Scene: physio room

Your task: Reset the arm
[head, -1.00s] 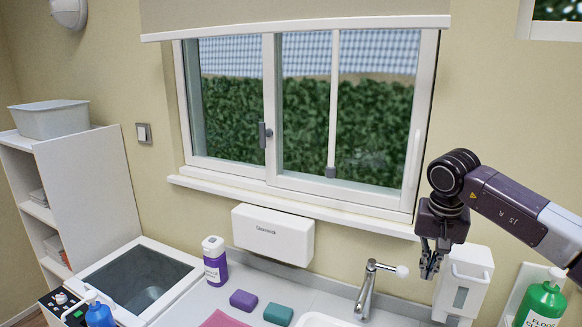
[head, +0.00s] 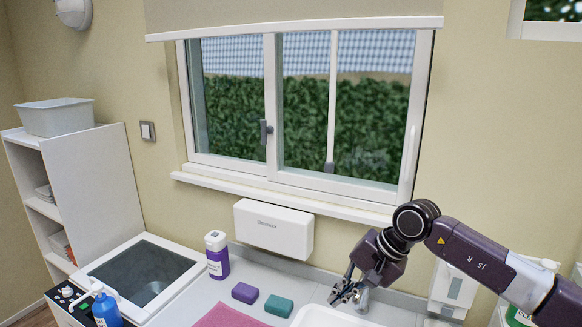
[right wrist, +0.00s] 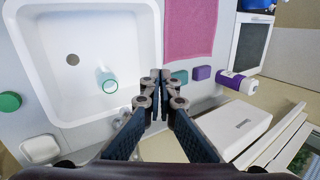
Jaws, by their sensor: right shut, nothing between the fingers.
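My right arm (head: 470,250) comes in from the right in the head view. Its gripper (head: 347,296) points down and left over the back edge of the sink counter, in front of the faucet, which it largely hides. In the right wrist view the gripper (right wrist: 160,78) is shut and empty, its fingertips together beside the white sink (right wrist: 72,58). My left gripper does not show in either view.
On the counter are a purple bottle (head: 217,255), a purple soap (head: 245,292), a teal soap (head: 278,306) and a pink towel (head: 222,317). A clear cup (right wrist: 107,80) is in the sink. A dispenser (head: 273,229) hangs below the window (head: 300,110).

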